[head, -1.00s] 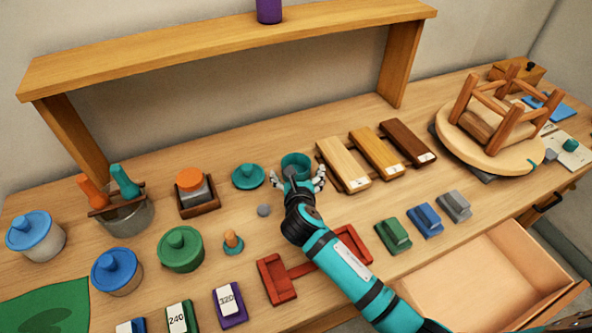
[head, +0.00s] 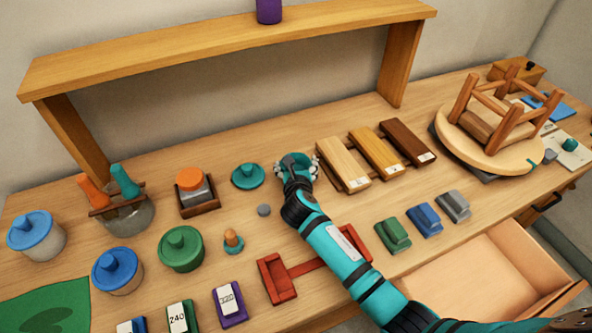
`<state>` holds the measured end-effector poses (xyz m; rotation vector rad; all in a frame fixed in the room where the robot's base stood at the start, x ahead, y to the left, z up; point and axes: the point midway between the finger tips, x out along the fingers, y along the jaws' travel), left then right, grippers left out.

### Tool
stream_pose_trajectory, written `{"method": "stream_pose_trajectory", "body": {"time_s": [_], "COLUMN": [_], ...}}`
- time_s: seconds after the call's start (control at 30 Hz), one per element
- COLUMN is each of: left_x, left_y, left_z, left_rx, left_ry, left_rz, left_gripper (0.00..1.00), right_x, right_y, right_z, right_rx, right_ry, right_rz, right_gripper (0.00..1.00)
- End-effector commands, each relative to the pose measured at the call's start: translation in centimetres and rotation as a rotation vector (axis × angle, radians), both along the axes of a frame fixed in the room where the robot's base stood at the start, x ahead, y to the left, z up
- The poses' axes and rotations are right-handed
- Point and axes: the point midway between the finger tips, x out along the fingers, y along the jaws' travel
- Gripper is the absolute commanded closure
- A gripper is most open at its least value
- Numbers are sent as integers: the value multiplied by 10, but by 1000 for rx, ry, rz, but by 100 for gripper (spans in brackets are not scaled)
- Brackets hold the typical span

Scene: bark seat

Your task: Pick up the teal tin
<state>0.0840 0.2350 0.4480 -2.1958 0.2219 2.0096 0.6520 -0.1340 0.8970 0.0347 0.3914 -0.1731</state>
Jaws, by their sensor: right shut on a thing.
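The teal tin (head: 296,158) stands on the workbench near the middle, without a lid on it, mostly hidden behind my right gripper. My right gripper (head: 297,168) is shut on the tin, with a fingertip showing at either side of it. A teal lid with a knob (head: 247,176) lies on the bench just left of the tin. My left gripper is not in view.
Wooden sample boards (head: 343,164) lie close to the right of the tin. A small grey disc (head: 264,210) and a red holder (head: 277,279) lie nearer the front. A shelf (head: 230,45) spans the back. An open drawer (head: 490,275) juts out at lower right.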

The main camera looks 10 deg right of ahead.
Motion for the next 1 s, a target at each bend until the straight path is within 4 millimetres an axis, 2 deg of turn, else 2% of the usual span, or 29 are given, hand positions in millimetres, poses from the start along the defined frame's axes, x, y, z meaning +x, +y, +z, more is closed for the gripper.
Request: {"method": "stream_pose_trajectory", "body": {"time_s": [0.03,0.1,0.6,0.77,0.93,1.0], "left_x": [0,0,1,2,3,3], "left_y": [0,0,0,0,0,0], "left_z": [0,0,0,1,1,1], "left_rx": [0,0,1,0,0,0], "left_ry": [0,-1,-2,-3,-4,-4], "left_rz": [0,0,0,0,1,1], "left_gripper": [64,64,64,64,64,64], "right_x": [0,0,0,1,1,-13], "right_y": [0,0,0,0,0,-7], "right_z": [0,-1,2,14,37,35], "right_rx": [0,0,0,-1,0,-3], "right_ry": [1,1,0,-4,-6,1], "right_rz": [0,0,0,0,1,-1], "right_gripper": [48,57,58,58,58,58]}}
